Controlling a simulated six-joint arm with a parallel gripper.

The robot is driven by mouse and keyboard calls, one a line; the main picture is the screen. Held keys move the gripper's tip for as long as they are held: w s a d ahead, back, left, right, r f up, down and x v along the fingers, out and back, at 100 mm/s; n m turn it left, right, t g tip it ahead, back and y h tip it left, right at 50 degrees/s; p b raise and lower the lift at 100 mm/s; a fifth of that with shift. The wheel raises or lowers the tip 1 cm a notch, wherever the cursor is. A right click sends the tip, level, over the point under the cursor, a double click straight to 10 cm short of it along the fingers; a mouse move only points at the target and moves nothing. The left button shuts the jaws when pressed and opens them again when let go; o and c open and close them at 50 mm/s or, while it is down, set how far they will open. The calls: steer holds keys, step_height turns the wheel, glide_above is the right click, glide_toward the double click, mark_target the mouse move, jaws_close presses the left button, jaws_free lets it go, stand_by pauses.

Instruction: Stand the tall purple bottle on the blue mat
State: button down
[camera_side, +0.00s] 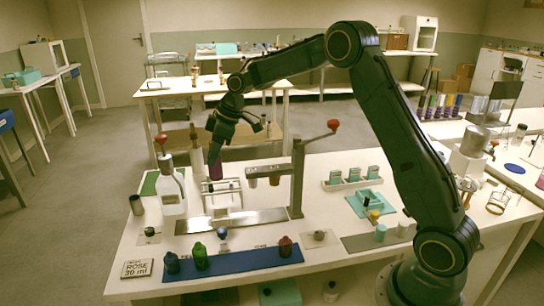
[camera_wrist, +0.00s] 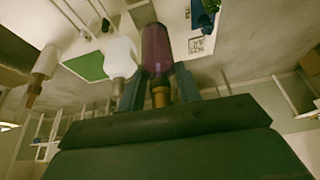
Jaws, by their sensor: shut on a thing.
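The tall purple bottle (camera_side: 215,171) hangs below my gripper (camera_side: 216,146) in the side view, roughly upright, over or behind a small wire stand; I cannot tell whether its base touches anything. In the wrist view the translucent purple bottle (camera_wrist: 156,48) has its gold neck (camera_wrist: 160,96) between the two fingers of my gripper (camera_wrist: 159,90), which is shut on it. The blue mat (camera_side: 235,263) lies along the table's front edge. A dark blue bottle (camera_side: 172,264) and a green bottle (camera_side: 200,258) stand at its left, a dark red bottle (camera_side: 285,247) at its right. Between them is bare mat.
A lever press (camera_side: 297,175) with a red knob rises at the right. A metal strip (camera_side: 230,221) lies behind the mat. A label card (camera_side: 137,268) lies at the front left.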

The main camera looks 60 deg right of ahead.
steer(key=s+a+n+g+y, duration=0.1)
steer(key=s+a+n+g, duration=0.4)
steer(key=s+n, duration=0.7)
steer(key=shift+a+n, duration=0.85)
steer(key=shift+n, duration=0.15)
steer(key=shift+s+f, duration=0.1)
step_height(320, 180, down, 16)
steer(key=shift+f, duration=1.95)
steer(key=shift+f, duration=0.1)
steer(key=c, duration=1)
jaws_free()
steer(key=shift+o, duration=0.2)
